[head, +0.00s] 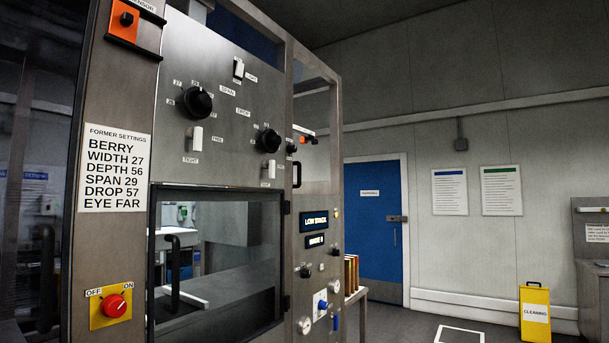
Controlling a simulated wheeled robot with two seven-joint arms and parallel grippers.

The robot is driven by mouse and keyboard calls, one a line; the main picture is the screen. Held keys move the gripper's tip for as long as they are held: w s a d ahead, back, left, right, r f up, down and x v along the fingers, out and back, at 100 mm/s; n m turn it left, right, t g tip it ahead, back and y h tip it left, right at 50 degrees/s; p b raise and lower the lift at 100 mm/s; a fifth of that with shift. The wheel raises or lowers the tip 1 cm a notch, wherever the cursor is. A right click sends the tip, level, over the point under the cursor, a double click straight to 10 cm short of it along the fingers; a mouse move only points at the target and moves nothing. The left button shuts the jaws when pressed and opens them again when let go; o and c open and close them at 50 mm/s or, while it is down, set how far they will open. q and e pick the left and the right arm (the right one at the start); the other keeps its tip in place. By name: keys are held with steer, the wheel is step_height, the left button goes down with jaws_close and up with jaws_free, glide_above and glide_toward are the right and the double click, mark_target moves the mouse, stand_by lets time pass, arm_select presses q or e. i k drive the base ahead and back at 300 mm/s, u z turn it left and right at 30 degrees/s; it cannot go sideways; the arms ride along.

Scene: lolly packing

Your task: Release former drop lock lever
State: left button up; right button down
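The machine's steel front panel (225,120) fills the left half of the head view. A small black knob (268,140) sits below and right of the DROP label (243,112). A white lever (269,170) is just below this knob, with a small label under it too small to read surely. Another white lever (196,138) is below the larger black dial (198,102), between a FREE label to its right and a TIGHT label beneath. A third white lever (238,69) is at the upper panel. Neither gripper is in view.
A settings card (115,168) reads SPAN 29, DROP 57. A red OFF/ON knob (114,306) is at lower left. A framed window (215,265) with a black handle lies below the panel. A yellow cleaning sign (535,312) stands at right; floor before the blue door (374,235) looks clear.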

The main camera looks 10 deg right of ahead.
mark_target(272, 164)
steer(key=u, duration=0.3)
steer(key=i, duration=0.9)
steer(key=u, duration=0.6)
